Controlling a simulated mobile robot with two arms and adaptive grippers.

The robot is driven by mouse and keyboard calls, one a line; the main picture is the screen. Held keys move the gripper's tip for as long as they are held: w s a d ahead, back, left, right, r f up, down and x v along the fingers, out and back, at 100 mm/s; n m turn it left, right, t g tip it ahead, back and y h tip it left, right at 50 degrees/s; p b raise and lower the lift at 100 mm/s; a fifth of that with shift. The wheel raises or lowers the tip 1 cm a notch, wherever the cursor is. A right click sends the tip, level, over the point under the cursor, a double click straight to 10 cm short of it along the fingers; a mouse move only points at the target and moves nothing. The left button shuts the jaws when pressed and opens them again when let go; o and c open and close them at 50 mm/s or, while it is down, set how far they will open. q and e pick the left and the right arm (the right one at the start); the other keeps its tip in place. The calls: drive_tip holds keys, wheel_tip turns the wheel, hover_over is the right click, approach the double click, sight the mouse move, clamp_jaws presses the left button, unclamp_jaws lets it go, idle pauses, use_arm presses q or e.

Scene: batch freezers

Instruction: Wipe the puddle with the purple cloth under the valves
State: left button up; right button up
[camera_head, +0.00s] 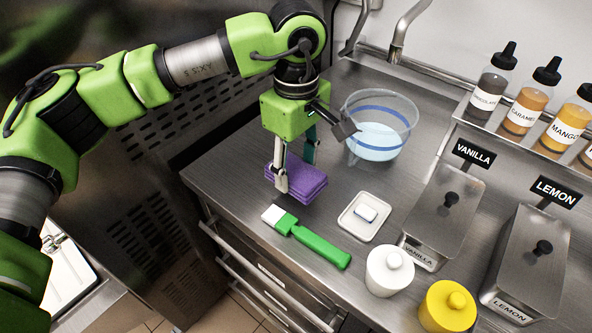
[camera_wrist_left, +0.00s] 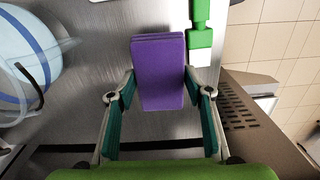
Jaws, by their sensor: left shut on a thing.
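The purple cloth (camera_head: 308,180) is a folded, thick pad near the front left part of the steel counter. My left gripper (camera_head: 297,178) points down at it with a finger on either side, shut on it. In the left wrist view the cloth (camera_wrist_left: 158,72) sits between the two fingers (camera_wrist_left: 159,94). I cannot tell whether the cloth touches the counter or is just above it. No puddle and no valves show clearly in these views. My right gripper is not in view.
A clear jug of bluish liquid (camera_head: 377,140) stands behind the cloth. A green brush (camera_head: 320,245) and a white dish (camera_head: 364,217) with a small block lie in front. White (camera_head: 389,271) and yellow jars (camera_head: 447,306), lidded steel tubs (camera_head: 446,205) and sauce bottles (camera_head: 491,88) stand right.

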use_arm(q)
drive_tip(key=shift+r, duration=0.65)
drive_tip(key=shift+r, duration=0.15)
drive_tip(key=shift+r+p, duration=0.75)
drive_tip(key=shift+r, duration=0.65)
